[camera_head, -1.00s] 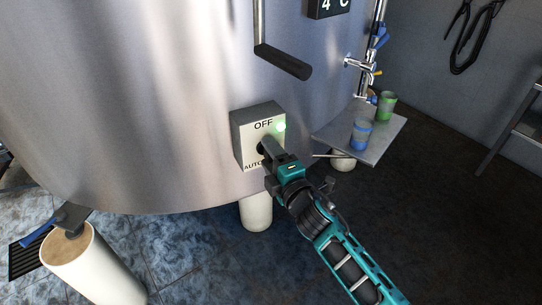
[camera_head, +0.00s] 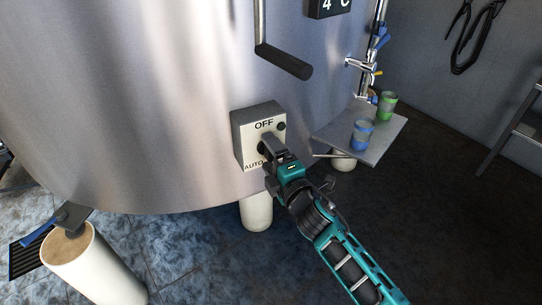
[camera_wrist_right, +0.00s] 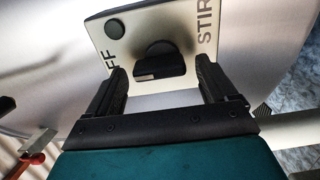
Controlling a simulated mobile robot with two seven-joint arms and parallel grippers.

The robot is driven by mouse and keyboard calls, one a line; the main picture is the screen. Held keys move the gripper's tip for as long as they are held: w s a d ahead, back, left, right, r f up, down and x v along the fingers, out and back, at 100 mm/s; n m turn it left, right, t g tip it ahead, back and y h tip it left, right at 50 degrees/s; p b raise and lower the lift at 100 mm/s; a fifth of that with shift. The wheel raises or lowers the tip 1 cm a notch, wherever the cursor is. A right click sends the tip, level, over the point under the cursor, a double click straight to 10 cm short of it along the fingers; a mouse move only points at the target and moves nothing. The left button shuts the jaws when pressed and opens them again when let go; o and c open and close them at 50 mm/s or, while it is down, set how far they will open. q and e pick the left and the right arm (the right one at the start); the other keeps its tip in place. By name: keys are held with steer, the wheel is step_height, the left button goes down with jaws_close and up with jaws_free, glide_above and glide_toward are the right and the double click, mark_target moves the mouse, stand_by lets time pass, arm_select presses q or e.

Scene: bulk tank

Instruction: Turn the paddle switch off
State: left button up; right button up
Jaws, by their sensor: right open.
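The paddle switch (camera_wrist_right: 160,62) is a dark round knob with a raised bar, on a pale-faced grey box (camera_head: 240,135) fixed to the steel tank. The box reads OFF at the top and AUTO at lower left in the head view; STIR shows in the wrist view. My right gripper (camera_head: 269,148) is at the box front and partly covers the switch. In the right wrist view the open fingers (camera_wrist_right: 160,68) stand either side of the switch, with visible gaps. The round lamp (camera_head: 281,126) by OFF is dark. My left gripper is out of view.
A black-gripped handle (camera_head: 284,62) hangs above the box on the tank (camera_head: 150,90). To the right, a small shelf (camera_head: 385,137) holds a blue cup (camera_head: 362,136) and a green cup (camera_head: 387,106) below a tap (camera_head: 362,66).

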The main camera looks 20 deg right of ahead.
steer(key=s+d, duration=0.2)
steer(key=s, duration=1)
steer(key=shift+s+d, duration=0.15)
steer(key=shift+s, duration=0.25)
steer(key=s+f+m+g, duration=0.3)
steer(key=s+f+m, duration=0.2)
steer(key=f+m, duration=0.2)
steer(key=s+f+m+g+h, duration=0.1)
steer(key=s+f+m+g, duration=0.3)
steer(key=f+m, duration=0.3)
steer(key=s+m, duration=0.1)
steer(key=m, duration=0.2)
steer(key=shift+s+d+f+p, duration=0.2)
steer(key=shift+s+f+p, duration=0.1)
steer(key=shift+f+p, duration=0.1)
